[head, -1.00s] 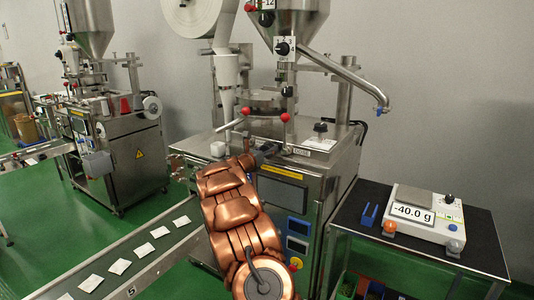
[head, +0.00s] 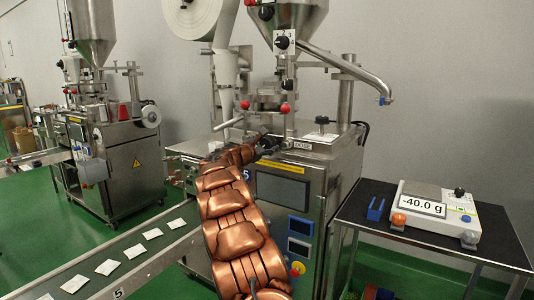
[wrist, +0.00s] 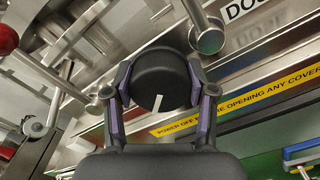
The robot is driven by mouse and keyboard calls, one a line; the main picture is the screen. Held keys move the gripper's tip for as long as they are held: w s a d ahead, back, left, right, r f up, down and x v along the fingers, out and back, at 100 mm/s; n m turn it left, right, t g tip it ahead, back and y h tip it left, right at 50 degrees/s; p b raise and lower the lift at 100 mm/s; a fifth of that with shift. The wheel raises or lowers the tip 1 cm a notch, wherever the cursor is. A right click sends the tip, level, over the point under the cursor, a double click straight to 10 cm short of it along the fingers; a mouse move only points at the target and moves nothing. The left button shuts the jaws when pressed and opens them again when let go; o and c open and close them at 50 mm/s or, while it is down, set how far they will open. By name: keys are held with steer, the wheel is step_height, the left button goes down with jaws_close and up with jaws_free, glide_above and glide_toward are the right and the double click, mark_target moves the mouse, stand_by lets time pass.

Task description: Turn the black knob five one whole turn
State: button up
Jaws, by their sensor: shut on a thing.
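The black knob (wrist: 161,75) with a white pointer mark fills the middle of the wrist view. The mark points down toward my gripper's palm, leaning slightly left. My gripper (wrist: 158,86) is shut on the knob, with one purple-padded finger on its left side and one on its right. In the head view my gripper (head: 267,144) is at the top of the steel packing machine (head: 338,180), left of the small "DOSE" label (head: 303,145). The knob cannot be made out there.
A steel rod end (wrist: 207,40) is close above the right finger. A red ball (wrist: 7,39) is at the left edge. A yellow warning strip (wrist: 240,104) runs at right. In the head view a scale (head: 436,218) stands on a black side table (head: 375,222).

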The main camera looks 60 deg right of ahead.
steer(key=shift+m+b, duration=0.5)
steer(key=o, duration=1.2)
steer(key=shift+c, duration=0.2)
steer(key=shift+a+r, duration=0.1)
steer(key=shift+a, duration=0.55)
steer(key=a, duration=1)
steer(key=shift+s+a, duration=0.3)
